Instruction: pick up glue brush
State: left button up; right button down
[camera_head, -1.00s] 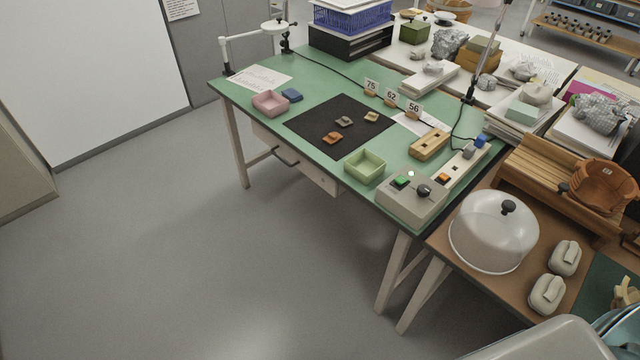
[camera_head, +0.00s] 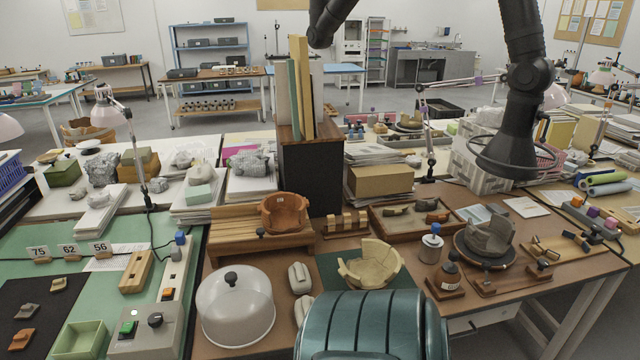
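I cannot pick out a glue brush with certainty. A small brown bottle with a dark top (camera_head: 450,272) stands in a wooden block on the brown bench, right of centre. Whether a brush is in either one is too small to tell. A dark grey partial pot (camera_head: 489,241) sits on a round stand to their right. A cream partial bowl (camera_head: 371,264) rests on a green mat to their left. Neither of my grippers is in view.
A teal ribbed rounded object (camera_head: 372,328) blocks the bottom centre. A black jointed arm with a hood (camera_head: 515,155) hangs over the bench. A clear dome (camera_head: 235,307) and a brown pot on a wooden rack (camera_head: 285,212) stand left. Floor shows at bottom right.

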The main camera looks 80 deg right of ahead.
aim_at(450, 267)
jog(key=z, duration=3.3)
